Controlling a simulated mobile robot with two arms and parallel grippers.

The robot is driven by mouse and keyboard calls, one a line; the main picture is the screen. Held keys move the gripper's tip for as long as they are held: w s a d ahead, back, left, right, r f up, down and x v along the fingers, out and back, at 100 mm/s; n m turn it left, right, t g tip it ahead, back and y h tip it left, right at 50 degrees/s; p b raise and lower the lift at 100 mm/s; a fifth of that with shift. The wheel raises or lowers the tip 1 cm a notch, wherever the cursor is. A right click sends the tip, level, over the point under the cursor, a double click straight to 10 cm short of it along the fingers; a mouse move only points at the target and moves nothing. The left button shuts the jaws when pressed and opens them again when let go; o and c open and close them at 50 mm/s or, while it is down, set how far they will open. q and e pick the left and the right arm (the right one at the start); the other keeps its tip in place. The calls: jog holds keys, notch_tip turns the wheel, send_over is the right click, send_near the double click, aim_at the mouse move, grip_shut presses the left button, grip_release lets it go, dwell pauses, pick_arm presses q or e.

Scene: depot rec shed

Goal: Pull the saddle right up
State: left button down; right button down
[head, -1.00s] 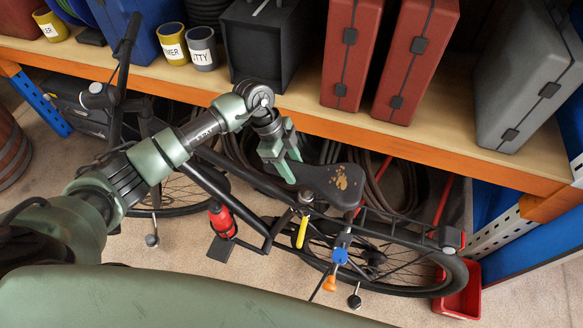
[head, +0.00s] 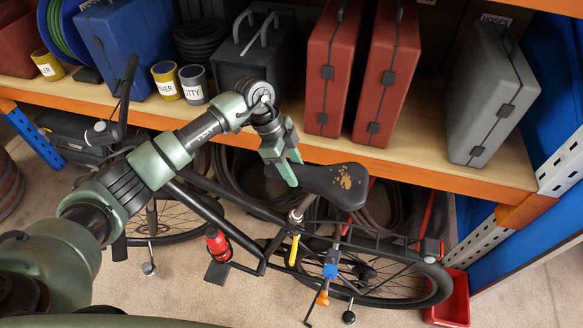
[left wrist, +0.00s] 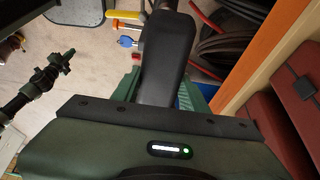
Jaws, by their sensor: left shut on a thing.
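The black saddle (head: 343,184), with a tan paw-shaped mark near its rear, sits on the seat post of a bicycle (head: 350,240). A short length of pale post (head: 305,205) shows between the saddle and the frame. My left gripper (head: 283,168) is shut on the front part of the saddle. In the left wrist view the saddle (left wrist: 167,52) runs between the green fingers; the fingertips are largely hidden. The yellow lever (head: 294,250) hangs below the seat clamp. What looks like my right arm shows small and dark at the left of the left wrist view; its jaws are unclear.
A wooden shelf with an orange edge (head: 420,172) runs close behind the saddle, carrying red cases (head: 333,75), a grey case (head: 490,95) and tins. Coiled hoses lie below it. A red tray (head: 452,300) stands by the rear wheel.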

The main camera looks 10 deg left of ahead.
pick_arm(q)
jog(key=shift+w+d+r, duration=0.15)
jog(key=shift+w+r, duration=0.05)
jog(key=shift+r, duration=0.25)
jog(key=c, duration=1.1)
grip_release()
jog(key=o, duration=0.3)
jog(key=shift+o, duration=0.2)
jog(key=shift+s+f, duration=0.1)
jog(key=shift+s, duration=0.1)
pick_arm(e)
jog(key=shift+s, duration=0.5)
pick_arm(q)
jog(key=shift+w+a+r+b, duration=0.1)
jog(key=shift+a+r+b, duration=0.2)
jog(key=shift+r, duration=0.05)
jog(key=b+v, duration=0.1)
jog(key=v, duration=0.4)
jog(key=shift+r+b, duration=0.3)
jog(key=shift+b, duration=0.05)
jog(key=shift+a+r, duration=0.25)
jog(key=shift+r, duration=0.4)
pick_arm(e)
jog(key=shift+w+f, duration=0.1)
jog(key=shift+f, duration=1.1)
pick_arm(q)
jog(key=shift+d, duration=0.1)
